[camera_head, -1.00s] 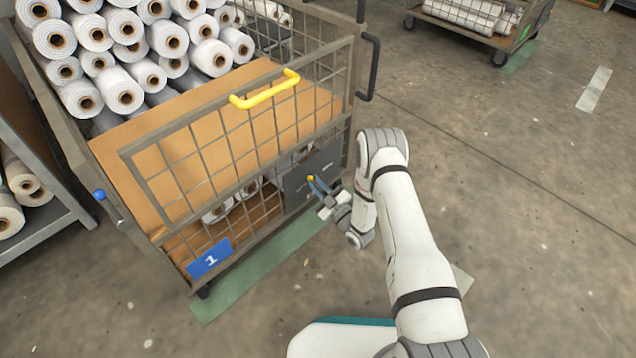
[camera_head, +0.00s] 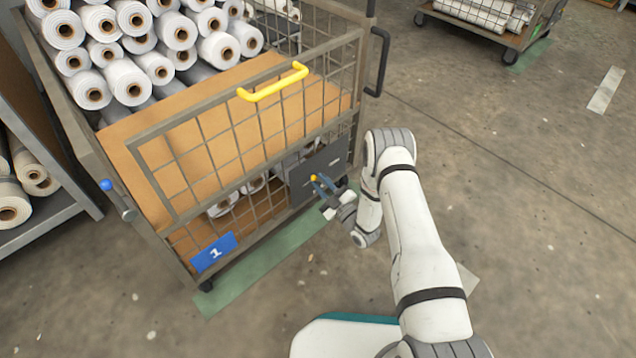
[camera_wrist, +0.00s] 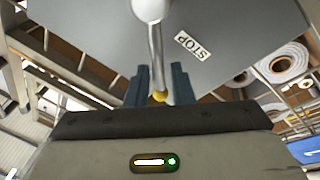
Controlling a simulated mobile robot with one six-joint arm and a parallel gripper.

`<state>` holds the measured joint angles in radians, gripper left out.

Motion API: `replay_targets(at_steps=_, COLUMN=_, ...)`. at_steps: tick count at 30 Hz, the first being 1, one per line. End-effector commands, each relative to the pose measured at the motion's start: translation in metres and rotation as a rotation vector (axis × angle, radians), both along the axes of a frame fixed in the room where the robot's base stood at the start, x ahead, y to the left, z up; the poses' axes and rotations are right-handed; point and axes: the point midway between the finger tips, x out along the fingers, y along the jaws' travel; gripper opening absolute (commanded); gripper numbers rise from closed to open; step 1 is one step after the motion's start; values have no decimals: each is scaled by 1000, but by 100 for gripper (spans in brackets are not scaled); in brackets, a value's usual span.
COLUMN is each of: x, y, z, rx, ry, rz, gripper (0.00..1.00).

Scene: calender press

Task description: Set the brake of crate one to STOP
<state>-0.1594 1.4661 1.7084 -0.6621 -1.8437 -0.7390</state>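Crate one is a wire-mesh cart with a blue number 1 sign (camera_head: 214,252) at its lower front corner. A dark grey brake plate (camera_head: 328,165) sits low on its front right. In the wrist view the plate (camera_wrist: 225,75) carries a white STOP label (camera_wrist: 193,45). The brake lever (camera_wrist: 155,45) is a metal rod from a round pivot, with a yellow tip. My gripper (camera_head: 321,184) is at the plate. In the wrist view its two blue fingers (camera_wrist: 159,82) are open on either side of the lever, with gaps visible. The label lies right of the lever.
The crate holds several white rolls (camera_head: 128,80) and has a yellow handle (camera_head: 273,83). A shelf with rolls (camera_head: 13,212) stands at the left. Another cart (camera_head: 490,25) is at the back. The floor on the right is clear. A green floor strip (camera_head: 265,265) runs below the crate.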

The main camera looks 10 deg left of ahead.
Motion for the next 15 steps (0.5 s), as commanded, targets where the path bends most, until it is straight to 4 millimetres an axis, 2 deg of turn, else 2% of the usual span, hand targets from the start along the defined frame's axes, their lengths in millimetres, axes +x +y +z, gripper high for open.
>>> replay_targets(at_steps=4, x=0, y=1, z=1, rx=1, ry=-2, rz=3, gripper=33)
replay_targets(at_steps=11, x=0, y=2, z=2, rx=2, ry=-3, rz=5, gripper=33)
replay_targets(at_steps=15, x=-7, y=-7, z=0, rx=3, ry=0, rz=2, gripper=33)
